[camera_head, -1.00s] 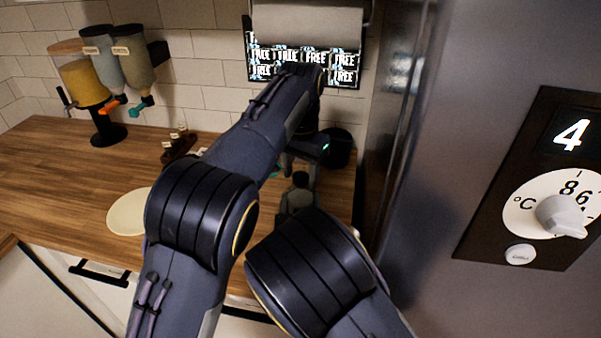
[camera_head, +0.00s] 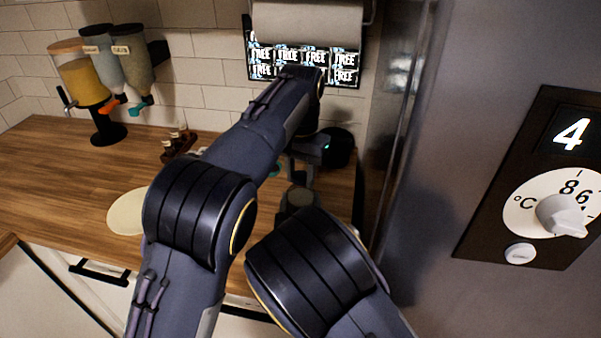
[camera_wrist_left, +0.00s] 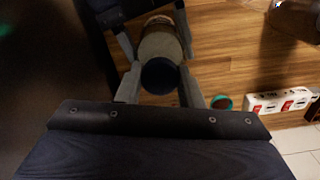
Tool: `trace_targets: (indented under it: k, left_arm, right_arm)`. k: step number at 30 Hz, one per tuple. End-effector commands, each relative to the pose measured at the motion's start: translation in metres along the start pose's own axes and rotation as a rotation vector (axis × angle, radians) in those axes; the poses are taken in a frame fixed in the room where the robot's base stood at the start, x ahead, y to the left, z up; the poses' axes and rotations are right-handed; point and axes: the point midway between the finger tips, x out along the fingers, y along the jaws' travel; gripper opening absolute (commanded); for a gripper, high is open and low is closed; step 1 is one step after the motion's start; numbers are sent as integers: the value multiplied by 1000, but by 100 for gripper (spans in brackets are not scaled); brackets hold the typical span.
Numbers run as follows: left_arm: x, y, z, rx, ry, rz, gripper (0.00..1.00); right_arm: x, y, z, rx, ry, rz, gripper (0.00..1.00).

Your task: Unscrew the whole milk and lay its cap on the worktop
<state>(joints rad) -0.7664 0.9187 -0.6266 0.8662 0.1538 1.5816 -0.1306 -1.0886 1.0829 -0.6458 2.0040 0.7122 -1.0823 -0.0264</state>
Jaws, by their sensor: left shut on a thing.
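My left gripper (camera_head: 300,172) reaches over the right end of the worktop, partly hidden by its arm. In the left wrist view its fingers (camera_wrist_left: 160,88) are closed on a dark blue cap (camera_wrist_left: 159,76). A pale beige bottle body (camera_wrist_left: 160,42) shows directly behind the cap. I cannot read a label, nor tell whether the cap still touches the bottle. My right gripper is out of view.
The wooden worktop (camera_head: 60,175) is clear on the left, with a pale round board (camera_head: 127,212) near its front edge. Dispensers (camera_head: 105,80) and a small bottle rack (camera_head: 178,142) stand behind. A steel fridge (camera_head: 450,120) bounds the right.

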Motion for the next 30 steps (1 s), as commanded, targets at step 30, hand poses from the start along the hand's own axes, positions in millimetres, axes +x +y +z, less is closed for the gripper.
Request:
trace_targets:
  k: [30]
  left_arm:
    - [-15,0,0,1,3,0,6]
  right_arm:
    - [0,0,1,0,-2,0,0]
